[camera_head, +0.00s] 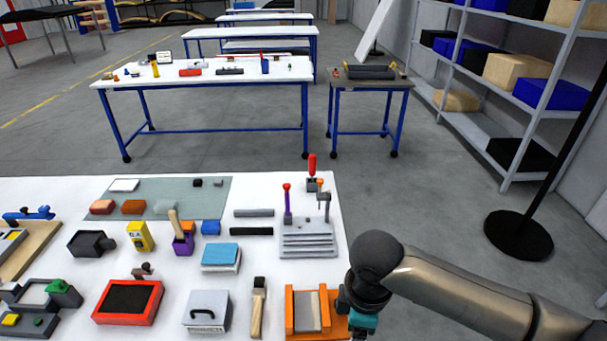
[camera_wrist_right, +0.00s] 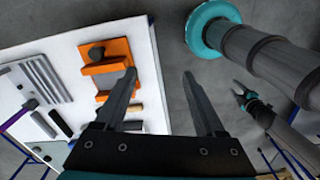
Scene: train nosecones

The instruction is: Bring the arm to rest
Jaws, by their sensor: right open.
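My right arm comes in from the right in the head view, bent over the front right corner of the white workbench (camera_head: 270,198). Its gripper (camera_head: 362,322) points down beside the orange fixture, with the fingers hidden there. In the right wrist view the gripper (camera_wrist_right: 160,85) has its two dark fingers wide apart with nothing between them. The fingers are over the bench edge and grey floor, the left finger near the orange fixture in the picture. A small teal and dark gripper-like end (camera_wrist_right: 246,100) shows at the right, likely my left gripper; its jaws are too small to judge.
The orange fixture (camera_head: 290,312) stands close to my right gripper. A grey clamp fixture (camera_head: 307,240), red-framed tray (camera_head: 128,302), brush (camera_head: 258,305) and grey handled box (camera_head: 207,312) crowd the bench. Floor right of the bench is clear up to a black stand base (camera_head: 518,236).

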